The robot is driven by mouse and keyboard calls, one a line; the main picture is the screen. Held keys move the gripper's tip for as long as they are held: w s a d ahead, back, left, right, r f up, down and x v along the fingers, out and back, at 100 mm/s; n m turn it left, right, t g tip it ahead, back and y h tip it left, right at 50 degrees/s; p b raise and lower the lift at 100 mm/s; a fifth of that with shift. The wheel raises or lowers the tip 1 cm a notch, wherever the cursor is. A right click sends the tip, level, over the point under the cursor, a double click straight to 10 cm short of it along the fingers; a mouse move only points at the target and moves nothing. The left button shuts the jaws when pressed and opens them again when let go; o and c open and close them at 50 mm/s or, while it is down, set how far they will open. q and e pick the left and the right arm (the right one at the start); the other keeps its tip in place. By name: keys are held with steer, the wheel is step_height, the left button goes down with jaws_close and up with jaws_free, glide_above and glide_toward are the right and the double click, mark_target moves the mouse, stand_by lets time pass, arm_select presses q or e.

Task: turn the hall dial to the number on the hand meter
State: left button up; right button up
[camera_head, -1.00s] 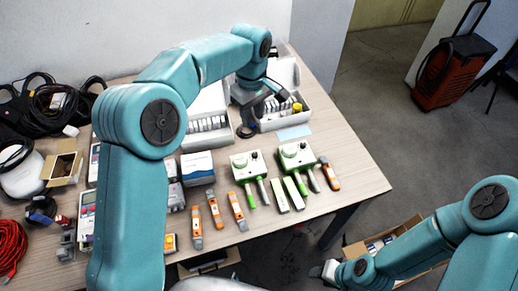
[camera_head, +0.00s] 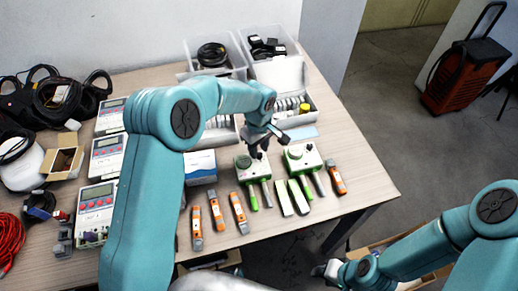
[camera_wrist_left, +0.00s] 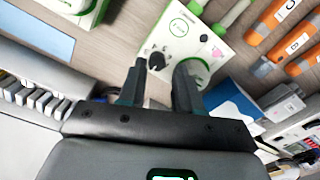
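Two white boxes with green trim and black knobs stand near the table's front: a left box (camera_head: 244,163) and a right box (camera_head: 303,158). I cannot tell which is the hall one. My left gripper (camera_head: 261,150) is over the left box, pointing down. In the left wrist view its fingers (camera_wrist_left: 160,80) are apart and empty, near the black dial knob (camera_wrist_left: 157,61) on the box face (camera_wrist_left: 186,42); contact is not visible. Several orange-and-grey handheld devices (camera_head: 217,212) lie nearby; their readings are too small to read. My right gripper (camera_head: 328,270) is low at the right, its fingers unclear.
White meters with screens (camera_head: 97,199) stand on the left of the table. A blue-and-white box (camera_head: 201,166) is left of the left box. Open bins (camera_head: 214,57) fill the back. Green-and-white sticks (camera_head: 284,198) lie in front.

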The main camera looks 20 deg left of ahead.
mark_target(259, 156)
arm_select(q)
steer(key=shift+f, duration=0.6)
steer(key=shift+w+f, duration=0.2)
steer(key=shift+f, duration=0.35)
steer(key=shift+s+r, duration=0.1)
steer(key=shift+c, duration=0.7)
steer(key=shift+d, duration=0.1)
jaws_close()
